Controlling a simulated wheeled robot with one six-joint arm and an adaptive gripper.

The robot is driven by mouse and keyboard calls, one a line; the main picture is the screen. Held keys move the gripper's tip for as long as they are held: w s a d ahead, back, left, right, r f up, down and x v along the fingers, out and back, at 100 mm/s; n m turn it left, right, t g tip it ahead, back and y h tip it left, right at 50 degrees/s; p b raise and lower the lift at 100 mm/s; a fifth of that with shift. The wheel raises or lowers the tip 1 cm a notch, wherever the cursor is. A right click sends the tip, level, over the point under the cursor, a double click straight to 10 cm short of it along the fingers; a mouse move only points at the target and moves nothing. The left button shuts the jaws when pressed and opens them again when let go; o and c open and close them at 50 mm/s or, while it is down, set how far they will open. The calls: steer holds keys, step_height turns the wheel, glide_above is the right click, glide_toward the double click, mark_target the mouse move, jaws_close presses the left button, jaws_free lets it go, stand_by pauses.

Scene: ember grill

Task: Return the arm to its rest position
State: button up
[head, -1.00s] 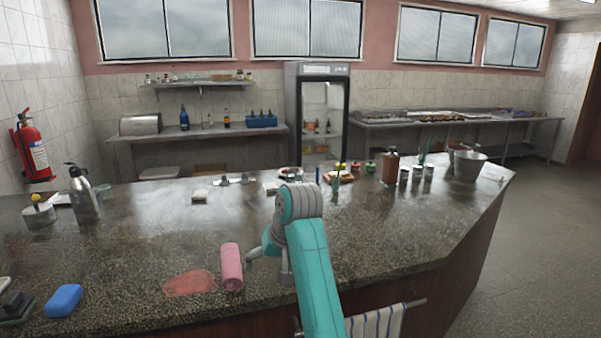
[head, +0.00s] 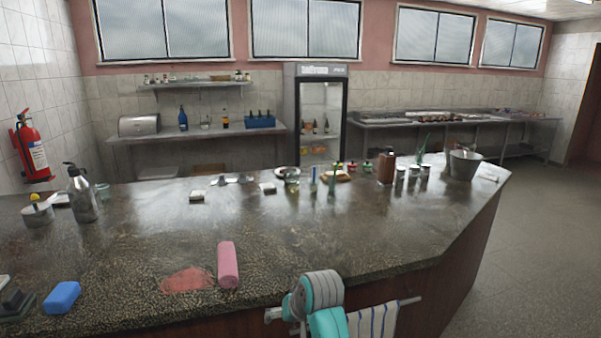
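My arm shows at the bottom of the head view, its teal and grey joint in front of the counter's front edge. My gripper is not visible; it is hidden behind the arm or out of the picture. A rolled pink cloth (head: 228,265) lies on the dark stone counter (head: 330,235), beside a reddish patch (head: 188,280). No part of my arm touches the cloth.
A striped towel (head: 374,321) hangs from a rail on the counter front, right beside my arm. A blue sponge (head: 62,298) lies at the left. Bottles, cups and a metal bucket (head: 465,164) line the far side. The middle of the counter is clear.

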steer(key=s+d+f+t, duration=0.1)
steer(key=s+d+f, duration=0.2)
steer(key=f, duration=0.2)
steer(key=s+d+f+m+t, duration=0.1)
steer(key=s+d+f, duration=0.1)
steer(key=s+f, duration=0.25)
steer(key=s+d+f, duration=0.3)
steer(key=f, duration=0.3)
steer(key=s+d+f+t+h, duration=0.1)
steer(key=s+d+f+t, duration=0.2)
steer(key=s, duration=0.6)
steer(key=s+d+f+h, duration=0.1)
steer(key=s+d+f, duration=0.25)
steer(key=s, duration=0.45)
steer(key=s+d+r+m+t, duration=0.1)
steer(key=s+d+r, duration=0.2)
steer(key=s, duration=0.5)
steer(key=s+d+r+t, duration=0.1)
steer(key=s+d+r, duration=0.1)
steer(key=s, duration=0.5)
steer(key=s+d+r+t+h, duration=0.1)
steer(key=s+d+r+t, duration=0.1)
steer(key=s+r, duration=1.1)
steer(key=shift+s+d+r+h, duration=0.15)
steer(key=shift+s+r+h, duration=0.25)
